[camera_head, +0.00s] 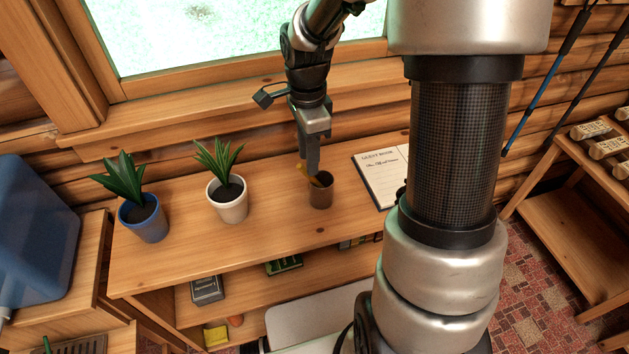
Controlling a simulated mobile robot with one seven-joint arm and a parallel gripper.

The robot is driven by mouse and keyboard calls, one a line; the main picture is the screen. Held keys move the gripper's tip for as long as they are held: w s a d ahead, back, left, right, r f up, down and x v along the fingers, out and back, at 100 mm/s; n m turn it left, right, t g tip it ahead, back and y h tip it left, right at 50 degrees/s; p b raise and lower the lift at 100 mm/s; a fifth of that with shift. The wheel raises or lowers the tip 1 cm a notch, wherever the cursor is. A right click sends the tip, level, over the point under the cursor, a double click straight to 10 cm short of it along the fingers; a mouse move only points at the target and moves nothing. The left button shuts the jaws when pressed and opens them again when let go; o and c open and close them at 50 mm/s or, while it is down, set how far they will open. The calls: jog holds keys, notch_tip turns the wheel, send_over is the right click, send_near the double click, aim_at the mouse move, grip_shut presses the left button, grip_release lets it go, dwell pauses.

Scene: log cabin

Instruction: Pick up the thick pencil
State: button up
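A thick yellow-orange pencil (302,171) leans in a brown cup (320,193) on the wooden shelf top. Its upper end sticks out over the left side of the rim, and its lower part is hidden in the cup. My gripper (313,170) points down directly above the cup, with its fingertips close to the rim and beside the pencil. From this side view one finger overlaps the other, so I cannot tell the gap between them or whether they touch the pencil.
A white pot with a plant (228,205) and a blue pot with a plant (143,222) stand left of the cup. An open guest book (381,175) lies to the right. The window ledge (240,105) runs behind. The shelf top is clear in front of the cup.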

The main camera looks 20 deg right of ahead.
aim_at(316, 182)
jog(key=shift+s+d+f+b, duration=0.1)
jog(key=shift+d+f+b, duration=0.05)
jog(key=shift+f, duration=1.2)
jog(key=shift+s+d+f+b, duration=0.1)
jog(key=shift+d+f+b, duration=0.05)
jog(key=shift+f, duration=1.2)
grip_shut()
